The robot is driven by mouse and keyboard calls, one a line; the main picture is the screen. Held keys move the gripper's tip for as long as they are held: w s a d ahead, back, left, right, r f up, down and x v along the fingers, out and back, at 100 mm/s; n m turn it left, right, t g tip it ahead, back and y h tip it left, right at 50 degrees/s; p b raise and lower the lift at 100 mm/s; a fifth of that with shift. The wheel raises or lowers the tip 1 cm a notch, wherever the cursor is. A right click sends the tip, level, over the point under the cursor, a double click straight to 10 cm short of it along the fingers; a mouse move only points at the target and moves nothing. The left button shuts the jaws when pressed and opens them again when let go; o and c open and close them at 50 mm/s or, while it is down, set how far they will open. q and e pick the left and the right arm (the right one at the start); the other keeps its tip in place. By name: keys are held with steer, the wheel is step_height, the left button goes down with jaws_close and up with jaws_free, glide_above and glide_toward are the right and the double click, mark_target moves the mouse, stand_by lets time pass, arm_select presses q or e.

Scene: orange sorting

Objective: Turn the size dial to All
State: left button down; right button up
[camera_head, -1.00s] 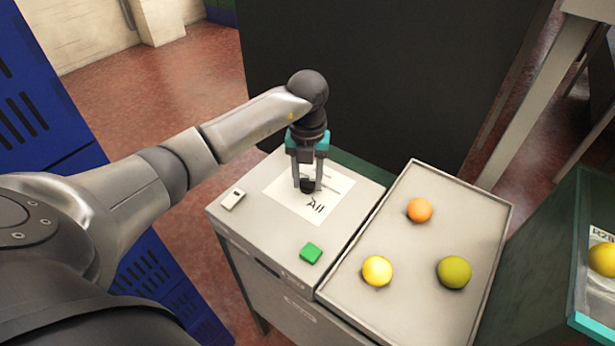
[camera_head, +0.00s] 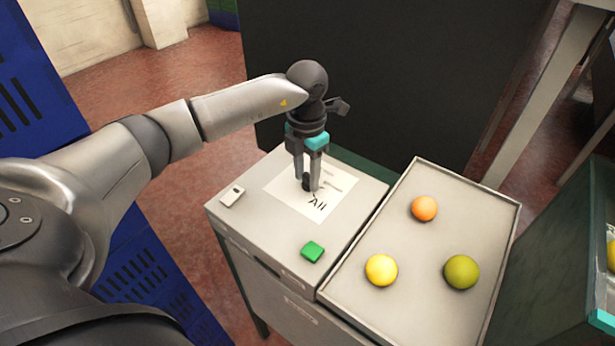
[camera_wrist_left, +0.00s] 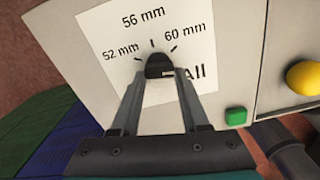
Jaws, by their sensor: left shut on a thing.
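The size dial (camera_wrist_left: 159,64) is a small black knob on a white label sheet (camera_wrist_left: 199,22). The sheet reads 52 mm, 56 mm, 60 mm and All. In the wrist view a pale line on the knob points right, toward the word All. My left gripper (camera_head: 309,186) points down over the dial and is shut on it, one finger on each side; its fingers also show in the wrist view (camera_wrist_left: 160,77). In the head view the fingers hide part of the dial (camera_head: 306,183). My right gripper is not in view.
The sheet lies on a grey box top (camera_head: 262,222) with a green button (camera_head: 312,251) and a small pale switch (camera_head: 232,195). To the right, a shallow tray (camera_head: 408,330) holds an orange fruit (camera_head: 424,208), a yellow one (camera_head: 381,270) and an olive-green one (camera_head: 461,272).

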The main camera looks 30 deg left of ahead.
mark_target(306, 178)
arm_select(q)
steer(key=shift+w+a+m+b, duration=0.1)
steer(key=shift+m+b, duration=0.45)
steer(key=shift+m, duration=1.25)
steer(key=shift+r, duration=0.1)
steer(key=shift+c, duration=2)
jaws_free()
step_height(306, 178, up, 15)
